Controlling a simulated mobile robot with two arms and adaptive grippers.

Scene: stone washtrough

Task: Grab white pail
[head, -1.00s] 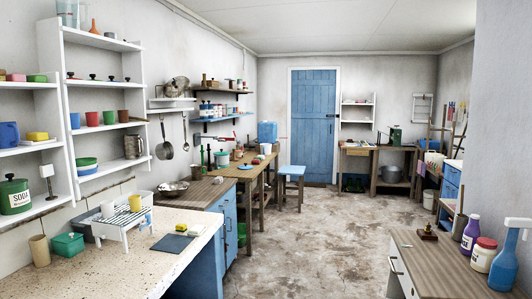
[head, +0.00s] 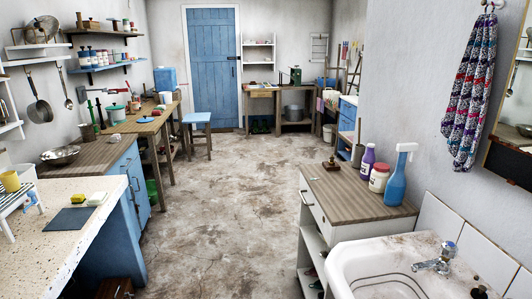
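Two pale bucket-like vessels show at the far right of the room in the head view. A whitish one (head: 331,101) sits higher up, in front of the leaning poles. A pale pail (head: 328,133) stands low, near the floor, below it. Both are small and far away, and I cannot tell which one is the white pail. Neither of my grippers shows in the head view.
The stone floor (head: 230,190) is clear down the middle to the blue door (head: 212,60). A blue stool (head: 197,122) stands by the left bench. A wooden-topped cabinet (head: 350,190) and white sink (head: 350,258) border the right side.

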